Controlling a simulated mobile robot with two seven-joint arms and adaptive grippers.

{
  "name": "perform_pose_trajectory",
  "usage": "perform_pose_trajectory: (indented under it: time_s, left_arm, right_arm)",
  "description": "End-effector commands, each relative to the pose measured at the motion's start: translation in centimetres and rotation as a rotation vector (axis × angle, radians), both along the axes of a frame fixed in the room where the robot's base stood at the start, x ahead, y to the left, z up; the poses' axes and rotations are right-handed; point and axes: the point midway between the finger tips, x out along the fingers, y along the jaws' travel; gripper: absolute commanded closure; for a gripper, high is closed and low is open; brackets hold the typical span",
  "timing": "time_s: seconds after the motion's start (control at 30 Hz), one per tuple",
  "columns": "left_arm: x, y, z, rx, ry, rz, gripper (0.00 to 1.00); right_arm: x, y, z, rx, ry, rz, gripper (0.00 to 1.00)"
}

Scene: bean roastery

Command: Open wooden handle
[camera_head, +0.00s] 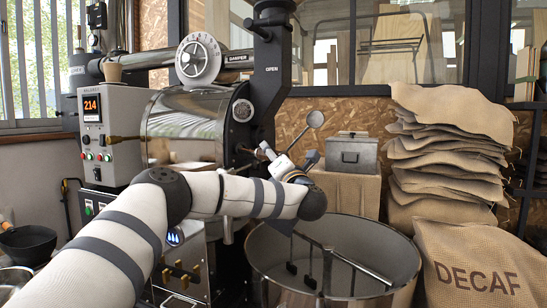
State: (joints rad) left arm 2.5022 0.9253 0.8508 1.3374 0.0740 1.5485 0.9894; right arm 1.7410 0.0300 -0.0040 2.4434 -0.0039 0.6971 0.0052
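The steel roaster drum (187,125) stands at centre left with a dark front structure. My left arm comes in from the lower left and bends in front of the roaster. My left gripper (276,160) is near the roaster's front, above the round steel bin. It is small and partly hidden behind my wrist, so I cannot tell whether its fingers are open or touch anything. No other wooden handle shows clearly; one at the roaster's front may be hidden by my wrist. My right gripper is not in view.
The control box (92,110) reads 214. A round steel bin (385,262) with stirring arms stands below my wrist. A grey lidded box (352,155) sits on a burlap-coloured stand behind. Stacked sacks (448,150) and a DECAF sack (480,268) crowd the right side.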

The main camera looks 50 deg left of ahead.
Motion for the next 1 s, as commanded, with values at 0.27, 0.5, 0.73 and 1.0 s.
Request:
perform_pose_trajectory:
  time_s: [0.27, 0.5, 0.73, 1.0]
  left_arm:
    - [-0.7, -2.3, -0.7, 0.000, 0.002, -0.005, 0.53]
    - [-2.9, -8.1, -2.4, 0.000, 0.002, -0.005, 0.53]
    - [-4.0, -10.7, -3.3, 0.000, 0.001, 0.000, 0.53]
    - [-4.0, -10.8, -3.3, 0.001, 0.002, -0.001, 0.53]
  right_arm:
    - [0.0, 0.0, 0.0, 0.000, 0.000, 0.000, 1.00]
    - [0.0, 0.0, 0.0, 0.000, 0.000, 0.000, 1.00]
    - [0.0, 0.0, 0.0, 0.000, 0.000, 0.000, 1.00]
    - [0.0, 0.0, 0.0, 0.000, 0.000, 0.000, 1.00]
